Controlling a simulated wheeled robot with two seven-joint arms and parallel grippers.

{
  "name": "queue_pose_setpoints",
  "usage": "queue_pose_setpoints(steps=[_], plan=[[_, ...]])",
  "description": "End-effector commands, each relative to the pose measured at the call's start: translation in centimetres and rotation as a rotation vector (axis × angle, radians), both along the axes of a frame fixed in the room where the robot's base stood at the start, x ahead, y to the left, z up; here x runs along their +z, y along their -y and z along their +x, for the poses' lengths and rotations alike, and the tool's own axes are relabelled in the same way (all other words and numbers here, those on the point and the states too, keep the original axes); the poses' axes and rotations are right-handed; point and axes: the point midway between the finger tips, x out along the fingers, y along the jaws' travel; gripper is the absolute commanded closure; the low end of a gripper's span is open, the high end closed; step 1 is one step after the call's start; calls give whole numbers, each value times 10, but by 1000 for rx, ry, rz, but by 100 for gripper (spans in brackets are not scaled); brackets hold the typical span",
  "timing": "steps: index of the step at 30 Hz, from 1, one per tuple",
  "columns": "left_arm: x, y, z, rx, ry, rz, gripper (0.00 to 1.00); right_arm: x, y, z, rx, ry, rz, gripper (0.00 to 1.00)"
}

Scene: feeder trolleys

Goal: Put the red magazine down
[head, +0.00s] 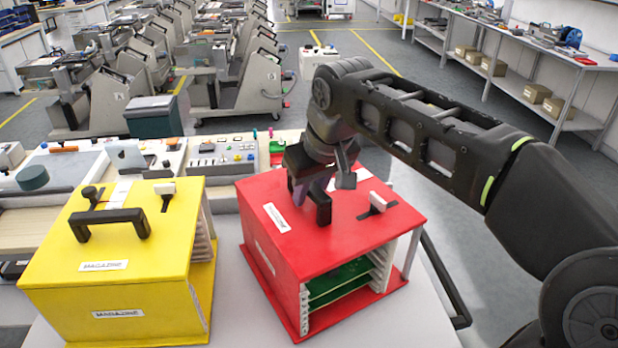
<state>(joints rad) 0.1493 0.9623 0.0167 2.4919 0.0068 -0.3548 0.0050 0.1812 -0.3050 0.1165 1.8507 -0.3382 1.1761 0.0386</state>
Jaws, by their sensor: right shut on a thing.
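The red magazine (345,248) is an upright red box with white labels and green boards in slots on its open right side. It is at the centre, over the light grey trolley top (235,315); its base looks on or very close to that surface, and I cannot tell if it touches. My right gripper (320,200) points down at the magazine's top and is shut on its black handle, which is partly hidden by the gripper. My left gripper is not in view.
A yellow magazine (125,265) with a black handle stands to the left, with a narrow gap between the two. Behind them is a bench with a control panel (220,155). A dark rail (447,280) runs along the trolley's right side. Open floor lies beyond.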

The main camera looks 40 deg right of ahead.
Motion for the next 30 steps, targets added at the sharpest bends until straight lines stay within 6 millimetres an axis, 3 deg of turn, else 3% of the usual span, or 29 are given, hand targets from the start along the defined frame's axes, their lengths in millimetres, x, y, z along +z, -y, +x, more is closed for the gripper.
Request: queue_pose_setpoints(steps=[10, 11, 18, 30], plan=[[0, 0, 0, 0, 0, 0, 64, 4, 0, 2, 1, 16, -3, 100], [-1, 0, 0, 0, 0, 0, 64, -2, 0, 0, 0, 1, -1, 76], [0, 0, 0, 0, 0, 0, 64, -1, 0, 0, 0, 1, 0, 56], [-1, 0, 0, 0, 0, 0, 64, 4, 0, -1, 0, 3, 0, 55]])
